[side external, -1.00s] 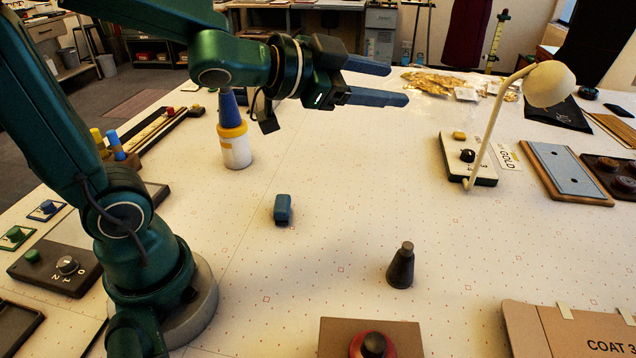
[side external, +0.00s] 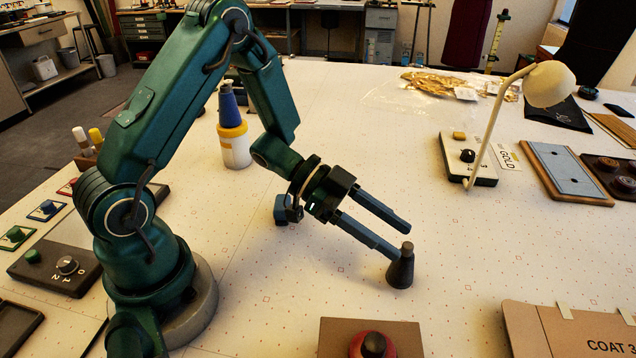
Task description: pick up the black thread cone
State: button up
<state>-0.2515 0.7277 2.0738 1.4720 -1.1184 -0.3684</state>
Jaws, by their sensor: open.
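The black thread cone (side external: 401,271) stands upright on the white dotted table, right of centre and toward the front. My gripper (side external: 405,243) is open, its two blue fingers slanting down to the right. The near fingertip appears at the cone's upper left side, and the far fingertip shows a little beyond the cone's top. From this view I cannot tell whether either finger touches the cone or whether it lies between them.
A small blue block (side external: 281,209) is partly hidden behind my gripper's mount. A brown board with a red and black knob (side external: 373,345) lies in front. A cardboard box (side external: 570,330) is at front right. A lamp (side external: 493,125) stands on the right. The table right of the cone is clear.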

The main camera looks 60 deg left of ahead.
aim_at(407, 244)
jog(key=shift+x, duration=1.8)
grip_shut()
jog(key=shift+r, duration=0.15)
